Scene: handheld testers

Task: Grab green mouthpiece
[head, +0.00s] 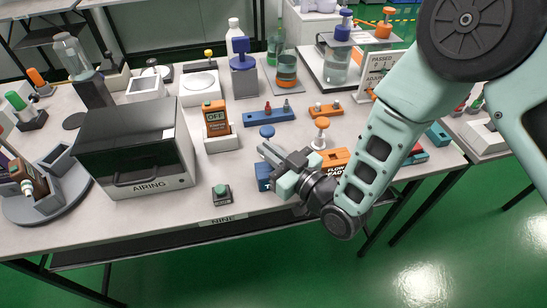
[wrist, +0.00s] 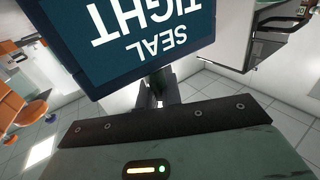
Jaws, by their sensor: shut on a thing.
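A green capped cylinder (head: 15,100), perhaps the green mouthpiece, stands in a dark holder at the far left in the head view. My gripper (head: 276,155) is low over the front of the table, right of centre, far from that cylinder. In the wrist view my gripper (wrist: 162,92) is shut at the lower edge of a dark blue panel (wrist: 150,40) that reads SEAL TIGHT upside down. A blue block (head: 264,175) shows beside the gripper in the head view, partly hidden by it. The exact contact is hard to see.
An orange capped piece (head: 36,77) stands just behind the green one. A round grey tray (head: 50,212) and a dark AIRING box (head: 137,150) take up the left side. A small green-topped dark box (head: 221,194) sits at the front edge. An orange block (head: 335,158) is beside my gripper.

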